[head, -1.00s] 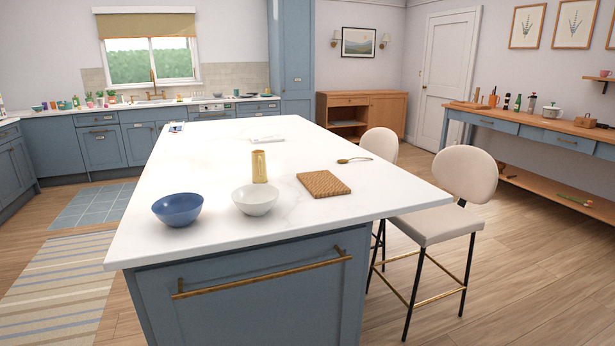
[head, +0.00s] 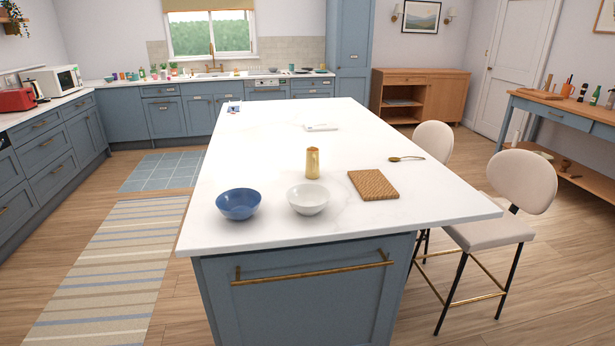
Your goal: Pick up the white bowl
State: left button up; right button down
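The white bowl (head: 308,199) stands upright on the white top of the kitchen island (head: 270,160), near its front edge. It looks empty. A blue bowl (head: 238,204) stands close to its left, with a small gap between them. A gold cylinder (head: 313,162) stands just behind the white bowl. Neither of my grippers shows in the head view.
A wooden board (head: 373,184) lies right of the white bowl, with a gold spoon (head: 407,158) behind it. Two cream stools (head: 522,181) stand along the island's right side. A striped rug (head: 110,275) and open floor lie to the left.

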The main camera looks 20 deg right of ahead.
aim_at(306, 199)
jog(key=l+u, duration=0.75)
jog(key=l, duration=0.15)
jog(key=l+u, duration=0.4)
jog(key=k+l+u, duration=0.1)
jog(key=l+u, duration=0.3)
jog(key=l, duration=0.1)
